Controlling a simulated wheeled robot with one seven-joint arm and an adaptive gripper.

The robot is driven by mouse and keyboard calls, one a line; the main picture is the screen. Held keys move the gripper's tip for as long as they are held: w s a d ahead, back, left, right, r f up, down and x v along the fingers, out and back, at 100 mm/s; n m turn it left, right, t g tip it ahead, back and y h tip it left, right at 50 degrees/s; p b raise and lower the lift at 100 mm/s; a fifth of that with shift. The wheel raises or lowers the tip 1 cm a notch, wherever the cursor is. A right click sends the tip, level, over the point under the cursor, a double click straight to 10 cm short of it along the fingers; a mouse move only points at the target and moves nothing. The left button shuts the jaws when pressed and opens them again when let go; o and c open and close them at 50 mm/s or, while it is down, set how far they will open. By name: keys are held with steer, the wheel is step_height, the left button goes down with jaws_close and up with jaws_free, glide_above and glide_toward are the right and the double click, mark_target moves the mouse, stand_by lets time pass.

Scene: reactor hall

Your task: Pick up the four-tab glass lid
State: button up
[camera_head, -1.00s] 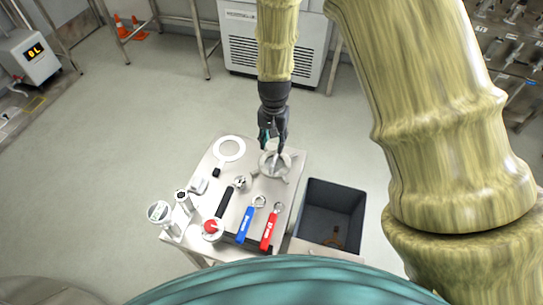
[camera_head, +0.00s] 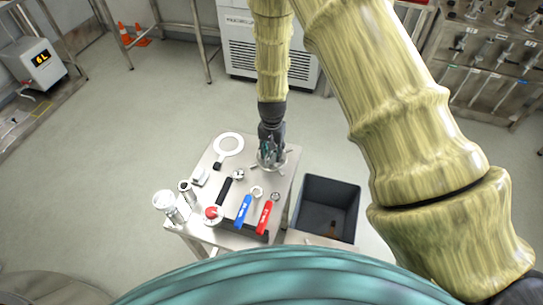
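The four-tab glass lid (camera_head: 279,162) is a round, pale disc with tabs sticking out at its edge. It lies at the back right of the small steel table. My gripper (camera_head: 269,158) is dark, points down and stands right over the lid's middle, overlapping it in the picture. The gripper hides the middle and far part of the lid. I cannot tell whether its fingers touch the lid or have closed on anything.
The table (camera_head: 203,231) also bears a white ring (camera_head: 229,136), a blue-handled tool (camera_head: 243,213), a red-handled tool (camera_head: 264,216), a black-handled tool (camera_head: 224,190) and a red-topped item (camera_head: 211,213). A dark grey bin (camera_head: 327,181) stands to the right. Open floor lies left.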

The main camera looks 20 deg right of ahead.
steer(key=shift+w+f, duration=0.35)
steer(key=shift+f, duration=0.3)
steer(key=shift+s+r, duration=0.2)
steer(key=shift+s, duration=0.05)
steer(key=shift+w+f, duration=0.1)
steer(key=shift+w, duration=0.05)
jaws_close()
steer(key=shift+r, duration=0.2)
